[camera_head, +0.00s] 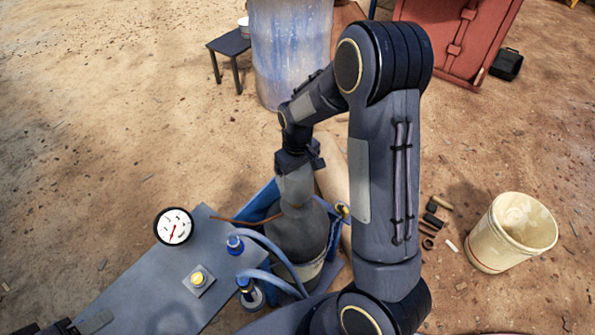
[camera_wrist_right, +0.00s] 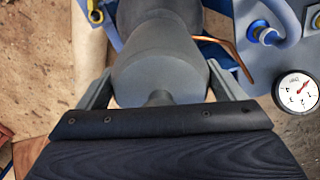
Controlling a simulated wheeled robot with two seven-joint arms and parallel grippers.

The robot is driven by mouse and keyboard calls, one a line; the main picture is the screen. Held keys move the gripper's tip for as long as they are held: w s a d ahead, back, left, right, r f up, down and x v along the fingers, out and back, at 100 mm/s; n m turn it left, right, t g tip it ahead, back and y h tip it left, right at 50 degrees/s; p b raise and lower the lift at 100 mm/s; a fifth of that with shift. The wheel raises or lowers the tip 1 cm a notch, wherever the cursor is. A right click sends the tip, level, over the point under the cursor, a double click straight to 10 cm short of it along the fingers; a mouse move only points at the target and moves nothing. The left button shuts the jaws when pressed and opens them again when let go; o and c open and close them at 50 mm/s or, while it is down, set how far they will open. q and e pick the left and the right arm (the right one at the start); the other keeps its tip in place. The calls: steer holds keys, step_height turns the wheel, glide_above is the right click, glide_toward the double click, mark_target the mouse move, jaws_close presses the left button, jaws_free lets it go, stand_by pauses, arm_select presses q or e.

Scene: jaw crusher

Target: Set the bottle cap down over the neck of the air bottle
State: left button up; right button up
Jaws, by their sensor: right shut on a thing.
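My right gripper (camera_head: 298,166) is shut on the grey, tapered bottle cap (camera_head: 296,188), and its fingers are on both sides of the cap in the wrist view (camera_wrist_right: 160,72). The cap is upright, directly above the shoulder of the dark grey air bottle (camera_head: 298,236). The cap hides the neck, and I cannot tell whether the cap rests on the bottle. The bottle stands in a blue frame (camera_head: 262,200). A dark piece at the bottom left edge may be my left gripper (camera_head: 72,327); its jaws are not clear.
A grey panel (camera_head: 160,290) with a round gauge (camera_head: 174,227) and blue hoses (camera_head: 275,247) lies left of the bottle. A cream bucket (camera_head: 500,240) and small loose parts (camera_head: 433,219) are at right. A blue drum (camera_head: 290,50) stands behind. Open dirt ground lies at left.

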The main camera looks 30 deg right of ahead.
steer(key=shift+f+b, duration=2.45)
steer(key=shift+f, duration=0.9)
steer(key=o, duration=1)
steer(key=shift+c, duration=0.2)
steer(key=shift+r, duration=0.1)
step_height(320, 180, up, 8)
steer(key=shift+f, duration=0.2)
steer(key=shift+r+p, duration=0.1)
steer(key=shift+p, duration=0.2)
steer(key=s+a+r+m+t+y+p, duration=0.1)
steer(key=s+a+r+t+y, duration=0.1)
steer(key=s+r, duration=0.5)
steer(key=s+a+r+m+t+y+p, duration=0.1)
steer(key=s+a+r, duration=0.4)
steer(key=s, duration=0.9)
step_height(320, 180, up, 2)
steer(key=m+t+p, duration=0.1)
steer(key=t, duration=0.1)
steer(key=shift+s+a+r+t+y, duration=0.2)
steer(key=shift+s+r+t+y, duration=0.1)
steer(key=shift+s+y, duration=0.1)
